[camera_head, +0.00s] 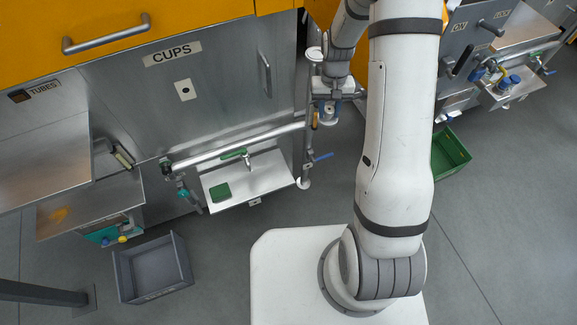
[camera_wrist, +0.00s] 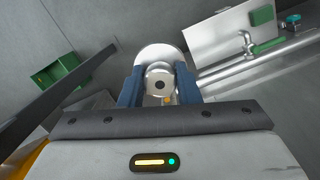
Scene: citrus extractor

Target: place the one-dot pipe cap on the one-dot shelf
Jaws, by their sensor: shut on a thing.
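My gripper (camera_head: 328,118) is beside the upright pipe at the right end of the long horizontal pipe. In the wrist view its blue fingers (camera_wrist: 160,90) are shut on a round metal pipe cap (camera_wrist: 159,84) with one dark dot on its face. I cannot tell whether the cap still touches a pipe behind it. A steel shelf (camera_head: 270,172) stands to the lower left of my gripper, with a small tag (camera_head: 254,201) at its front edge that seems to carry one dot. This shelf also shows at the upper right of the wrist view (camera_wrist: 205,42).
A green block (camera_head: 222,191) lies on the shelf's left part. A tap (camera_head: 247,160) and the horizontal pipe (camera_head: 240,145) run along its back. A blue-handled valve (camera_head: 320,157) sticks out at its right. A grey crate (camera_head: 152,268) and a green crate (camera_head: 448,155) stand on the floor.

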